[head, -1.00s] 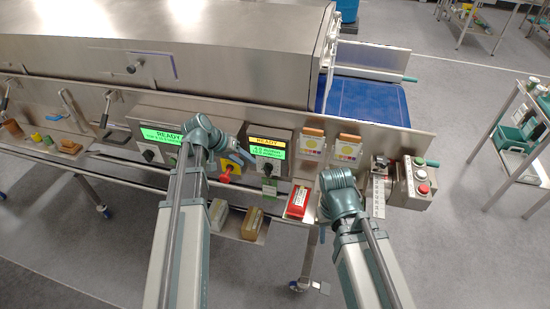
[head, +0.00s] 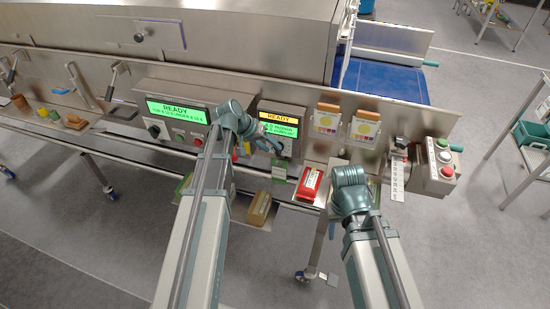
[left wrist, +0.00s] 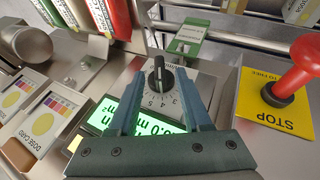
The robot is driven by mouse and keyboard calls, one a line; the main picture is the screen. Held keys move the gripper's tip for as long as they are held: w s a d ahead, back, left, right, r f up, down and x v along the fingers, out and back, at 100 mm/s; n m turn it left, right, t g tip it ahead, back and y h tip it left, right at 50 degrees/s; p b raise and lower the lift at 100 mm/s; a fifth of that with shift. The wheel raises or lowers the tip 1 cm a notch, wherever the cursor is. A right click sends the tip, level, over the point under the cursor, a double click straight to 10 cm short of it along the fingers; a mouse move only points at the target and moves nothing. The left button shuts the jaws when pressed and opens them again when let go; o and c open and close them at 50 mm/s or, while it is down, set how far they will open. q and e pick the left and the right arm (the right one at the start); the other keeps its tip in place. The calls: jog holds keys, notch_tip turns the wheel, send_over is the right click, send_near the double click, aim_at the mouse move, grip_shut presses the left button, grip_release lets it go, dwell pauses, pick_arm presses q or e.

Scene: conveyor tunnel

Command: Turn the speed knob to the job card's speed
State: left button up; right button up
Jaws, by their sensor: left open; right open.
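The speed knob (left wrist: 158,74) is black with a white pointer line, on a grey dial plate with numbers around it; 3, 4 and 5 show. In the left wrist view my left gripper (left wrist: 159,84) is open, with one finger on either side of the knob; contact cannot be told. In the head view my left gripper (head: 274,144) is at the panel below the lit green display (head: 282,128), largely covering the knob. A green-framed card (left wrist: 187,40) hangs beyond the dial; its text is too small to read. My right arm is visible, but its gripper is hidden.
A red stop knob on a yellow plate (left wrist: 265,105) stands close beside the dial. Two dose cards (head: 327,121) are on the panel to the right. A button box (head: 438,165) stands at the far right.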

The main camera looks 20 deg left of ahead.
aim_at(273, 149)
pick_arm(q)
jog(key=shift+b+x, duration=0.95)
jog(key=shift+x, duration=0.8)
grip_shut()
